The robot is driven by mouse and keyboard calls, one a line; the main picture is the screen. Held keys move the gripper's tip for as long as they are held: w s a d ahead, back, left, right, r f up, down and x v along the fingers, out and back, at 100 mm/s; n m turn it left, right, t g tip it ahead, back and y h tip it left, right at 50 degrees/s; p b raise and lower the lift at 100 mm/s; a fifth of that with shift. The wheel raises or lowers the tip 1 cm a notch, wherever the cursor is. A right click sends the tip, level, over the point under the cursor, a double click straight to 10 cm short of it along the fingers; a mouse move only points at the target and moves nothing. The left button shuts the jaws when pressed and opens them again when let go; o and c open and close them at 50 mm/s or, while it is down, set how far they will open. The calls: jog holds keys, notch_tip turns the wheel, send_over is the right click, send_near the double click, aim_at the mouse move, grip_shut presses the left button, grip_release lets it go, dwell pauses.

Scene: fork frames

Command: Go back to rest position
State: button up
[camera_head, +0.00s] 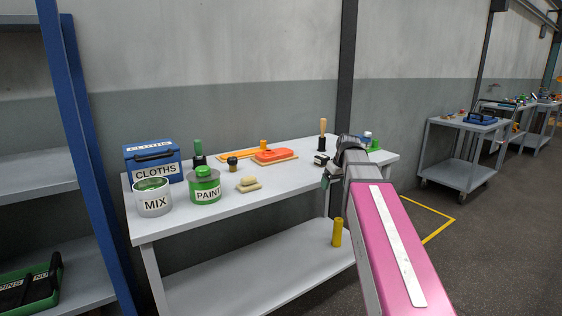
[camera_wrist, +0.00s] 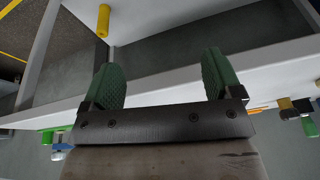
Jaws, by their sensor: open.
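My gripper (camera_wrist: 160,78) is open, with its two green fingertips apart and nothing between them in the wrist view. In the head view my pink-covered arm reaches up from the lower right, and my gripper (camera_head: 327,176) is small and partly hidden at its far end, by the front edge of the white table (camera_head: 228,217). In the wrist view the table edge (camera_wrist: 180,90) runs across behind the fingers. I cannot tell the exact gap between the fingers and the table.
On the table stand a blue CLOTHS box (camera_head: 153,162), a MIX can (camera_head: 153,198), a green PAINT can (camera_head: 205,187), sponges (camera_head: 249,184) and an orange item (camera_head: 272,156). A yellow cylinder (camera_head: 337,232) stands on the lower shelf. A blue shelf post (camera_head: 85,150) is at left.

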jog(key=s+f+m+g, duration=0.1)
jog(key=s+f, duration=0.5)
jog(key=f, duration=0.3)
jog(key=s+a+f+m+h, duration=0.1)
jog(key=s+f+m, duration=0.1)
jog(key=s+f, duration=0.4)
jog(key=s+f+m+g+h, duration=0.1)
jog(key=s+f, duration=0.5)
jog(key=f, duration=0.7)
jog(key=shift+s+a+f+m+g, duration=0.15)
jog(key=shift+a+f+m+g, duration=0.15)
jog(key=shift+a+f+m, duration=0.1)
